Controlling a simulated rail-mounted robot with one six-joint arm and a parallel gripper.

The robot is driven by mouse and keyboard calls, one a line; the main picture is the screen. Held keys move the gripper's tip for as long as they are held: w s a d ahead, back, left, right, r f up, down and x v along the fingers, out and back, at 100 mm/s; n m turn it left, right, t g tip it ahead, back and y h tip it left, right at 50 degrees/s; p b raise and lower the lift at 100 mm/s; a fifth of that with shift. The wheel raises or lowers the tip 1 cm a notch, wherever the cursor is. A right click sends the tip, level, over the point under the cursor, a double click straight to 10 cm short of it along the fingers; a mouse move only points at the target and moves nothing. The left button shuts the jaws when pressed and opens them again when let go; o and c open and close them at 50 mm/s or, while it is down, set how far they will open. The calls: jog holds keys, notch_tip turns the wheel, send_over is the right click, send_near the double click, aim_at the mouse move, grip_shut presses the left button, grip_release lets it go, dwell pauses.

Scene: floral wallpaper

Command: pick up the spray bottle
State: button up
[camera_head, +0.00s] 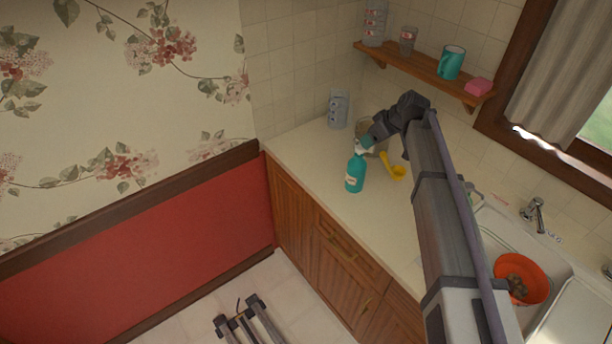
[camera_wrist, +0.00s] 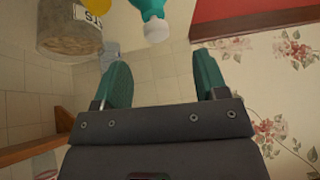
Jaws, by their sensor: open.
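The teal spray bottle (camera_head: 355,175) with a white top stands upright on the counter, near the counter's left edge. In the wrist view its teal body (camera_wrist: 150,6) is cut off by the top edge, and its white top (camera_wrist: 157,32) points down the picture. My gripper (camera_head: 366,142) has teal fingers and is just above and behind the bottle's top in the head view. In the wrist view my gripper (camera_wrist: 161,60) is open and empty, with the white top just beyond and between the fingertips. Contact cannot be told.
A yellow scoop-like object (camera_head: 394,171) lies right of the bottle. A labelled jar (camera_wrist: 68,30) stands close by, partly hidden by my gripper in the head view. A wooden shelf (camera_head: 425,70) hangs above. The front-left counter is clear.

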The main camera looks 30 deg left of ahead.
aim_at(357, 152)
jog(key=shift+n, duration=0.8)
jog(key=b+x, duration=0.4)
jog(key=x, duration=0.1)
jog(key=shift+w+d+b, duration=0.3)
jog(key=shift+b, duration=0.05)
jog(key=shift+a+f, duration=0.25)
jog(key=shift+f, duration=0.05)
jog(key=shift+r, duration=0.1)
jog(key=b+x, duration=0.4)
jog(key=x, duration=0.1)
jog(key=shift+b, duration=0.4)
jog(key=shift+w+a, duration=0.1)
jog(key=shift+a, duration=0.15)
jog(key=shift+d, duration=0.1)
grip_shut()
